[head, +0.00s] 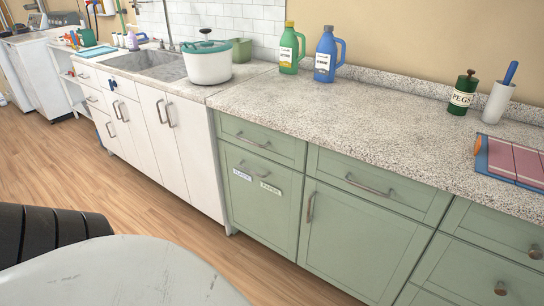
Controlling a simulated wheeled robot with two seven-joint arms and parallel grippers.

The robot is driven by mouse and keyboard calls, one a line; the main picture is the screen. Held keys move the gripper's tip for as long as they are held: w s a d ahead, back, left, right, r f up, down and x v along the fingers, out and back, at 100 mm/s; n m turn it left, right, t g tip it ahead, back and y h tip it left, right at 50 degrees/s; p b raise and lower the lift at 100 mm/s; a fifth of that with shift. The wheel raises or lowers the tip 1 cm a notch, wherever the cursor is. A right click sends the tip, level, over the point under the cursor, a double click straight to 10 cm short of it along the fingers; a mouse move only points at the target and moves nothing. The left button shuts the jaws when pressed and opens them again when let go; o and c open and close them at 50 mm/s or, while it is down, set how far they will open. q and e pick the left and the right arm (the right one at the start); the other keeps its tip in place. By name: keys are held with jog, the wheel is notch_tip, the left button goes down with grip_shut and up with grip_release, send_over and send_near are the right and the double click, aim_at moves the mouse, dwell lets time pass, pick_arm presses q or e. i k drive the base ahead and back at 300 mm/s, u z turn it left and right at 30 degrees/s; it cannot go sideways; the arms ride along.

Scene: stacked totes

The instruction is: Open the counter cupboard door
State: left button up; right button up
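A green cupboard door (352,240) stands under the speckled counter, closed, with a vertical metal handle (310,207) near its left edge. Left of it is a green front (263,215) with a horizontal handle (255,168) near its top and two small labels; it is also closed. White cupboard doors (180,150) with vertical handles stand under the sink further left, closed. I cannot tell from the view alone which door the task names. Neither of my grippers is in view.
Green drawers (370,187) lie above and right of the door. Wooden floor (130,210) is clear before the white cupboards.

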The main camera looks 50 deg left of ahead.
aim_at(367, 250)
jog(key=u, duration=1.7)
jog(key=k, duration=0.6)
jog(key=u, duration=0.35)
jog(key=i, duration=0.95)
jog(key=u, duration=0.15)
